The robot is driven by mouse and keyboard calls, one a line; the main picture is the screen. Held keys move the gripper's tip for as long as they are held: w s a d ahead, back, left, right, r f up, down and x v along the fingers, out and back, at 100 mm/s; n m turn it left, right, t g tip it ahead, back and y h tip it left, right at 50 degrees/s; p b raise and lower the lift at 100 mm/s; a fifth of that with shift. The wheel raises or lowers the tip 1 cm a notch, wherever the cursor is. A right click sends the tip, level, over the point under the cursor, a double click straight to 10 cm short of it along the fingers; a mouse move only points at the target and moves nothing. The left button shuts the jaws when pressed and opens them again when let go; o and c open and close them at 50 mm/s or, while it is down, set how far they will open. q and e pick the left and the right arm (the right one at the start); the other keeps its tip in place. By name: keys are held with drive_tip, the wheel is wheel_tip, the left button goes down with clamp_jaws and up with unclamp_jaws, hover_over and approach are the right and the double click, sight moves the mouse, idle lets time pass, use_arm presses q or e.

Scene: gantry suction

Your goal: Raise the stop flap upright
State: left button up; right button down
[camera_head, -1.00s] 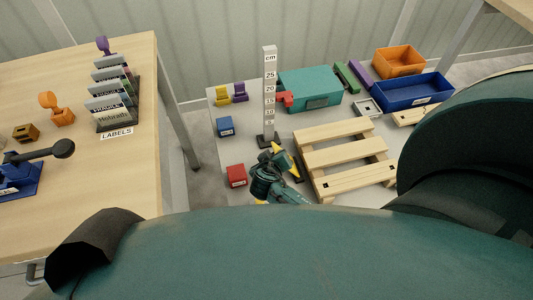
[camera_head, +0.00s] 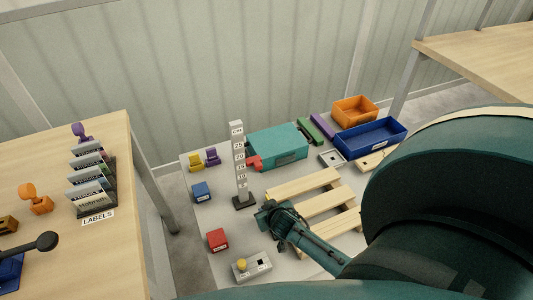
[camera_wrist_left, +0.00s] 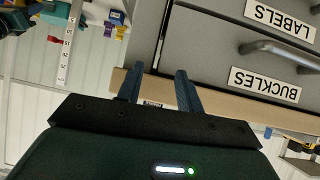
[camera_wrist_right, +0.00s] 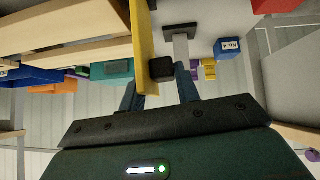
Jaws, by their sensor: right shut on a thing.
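The yellow stop flap (camera_wrist_right: 146,55) shows in the right wrist view as a narrow yellow plate beside the pallet, seen nearly edge-on. A black block (camera_wrist_right: 161,69) sits against it, between the fingertips of my right gripper (camera_wrist_right: 160,88), which is shut on this block. In the head view my right gripper (camera_head: 270,212) is at the pallet's left edge, and the flap is not visible there. I cannot tell the flap's exact tilt. My left gripper (camera_wrist_left: 157,88) is open and empty, in front of a drawer cabinet.
The wooden pallet (camera_head: 313,204) lies right of my right gripper. The height scale (camera_head: 239,165) stands just behind it. A grey box with a yellow button (camera_head: 252,267) and a red block (camera_head: 217,240) lie in front. A teal case (camera_head: 277,147) and blue bin (camera_head: 370,138) are farther back.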

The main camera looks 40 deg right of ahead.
drive_tip(key=shift+s+d+h, duration=0.25)
drive_tip(key=shift+d+h, duration=0.05)
drive_tip(key=shift+d, duration=0.35)
drive_tip(key=c, duration=1.2)
unclamp_jaws()
drive_tip(key=shift+f, duration=0.1)
use_arm(q)
drive_tip(key=shift+d, duration=0.1)
use_arm(e)
drive_tip(key=shift+w+a, duration=0.1)
drive_tip(key=shift+a, duration=0.1)
drive_tip(key=shift+a+r, duration=0.1)
drive_tip(key=shift+r, duration=0.2)
use_arm(q)
drive_tip(key=shift+s+a+r+p, duration=0.15)
drive_tip(key=shift+a+p, duration=0.35)
drive_tip(key=shift+p, duration=0.6)
use_arm(e)
drive_tip(key=v, duration=1.2)
drive_tip(key=shift+s+r, duration=0.2)
drive_tip(key=shift+s, duration=0.25)
use_arm(q)
drive_tip(key=shift+d+r, duration=0.1)
drive_tip(key=shift+r, duration=0.05)
